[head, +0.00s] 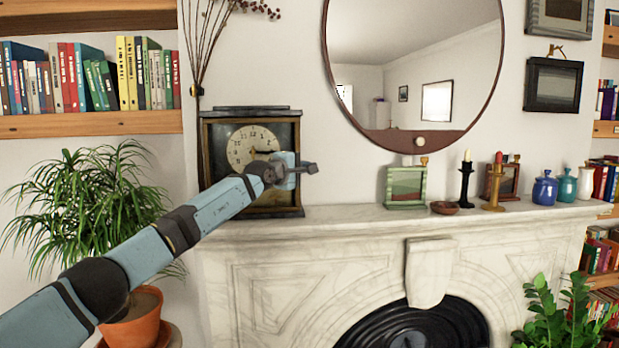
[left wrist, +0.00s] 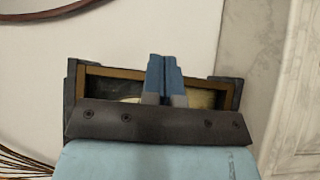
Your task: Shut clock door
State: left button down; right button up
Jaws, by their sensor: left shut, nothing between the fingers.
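The clock (head: 253,120) stands upright on the left end of the marble mantel, a dark case with a gold-edged front and a pale round dial. My left gripper (head: 312,168) is in front of the clock's lower right side, with its fingers pointing right. The arm and wrist hide the lower part of the dial and front. The door looks close to the case, but I cannot tell if it is fully shut. In the left wrist view the blue fingers (left wrist: 163,72) are together and empty, with the clock's brown-edged frame (left wrist: 110,72) behind them. My right gripper is out of view.
On the mantel (head: 350,213), right of the clock, stand a green frame (head: 405,187), a small bowl (head: 444,208), candlesticks and blue jars (head: 544,188). A round mirror (head: 415,75) hangs above. Dried stems (head: 205,45) rise beside the clock, and a potted plant (head: 90,205) stands left.

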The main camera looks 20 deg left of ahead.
pick_arm(q)
jog(key=s+d+f+b, duration=0.1)
jog(key=s+d+b, duration=0.2)
jog(key=s, duration=0.4)
jog(key=s+d+f+n+g+h+p, duration=0.1)
jog(key=s+d+f+n+h, duration=0.1)
jog(key=s+d+f+n, duration=0.45)
jog(key=s+d+f+n+g+h+p, duration=0.1)
jog(key=s+f+n+h, duration=0.15)
jog(key=f, duration=0.65)
jog(key=s+d+f+n+g+h+p, duration=0.1)
jog(key=s+d+f+n+h+p, duration=0.1)
jog(key=s+d+f+n, duration=0.45)
jog(key=s+a+f+m+g+y+p, duration=0.1)
jog(key=s+a+f+m+y, duration=0.2)
jog(key=s+f+m, duration=0.7)
jog(key=s+a+f+m+g+y+p, duration=0.1)
jog(key=s+a+f+m+y, duration=0.3)
jog(key=s+f+m, duration=0.7)
jog(key=s+a+f+m+y+p, duration=0.3)
jog(key=s+f+m, duration=0.7)
jog(key=s, duration=0.8)
jog(key=shift+a+f+m+g, duration=0.35)
jog(key=shift+g, duration=0.05)
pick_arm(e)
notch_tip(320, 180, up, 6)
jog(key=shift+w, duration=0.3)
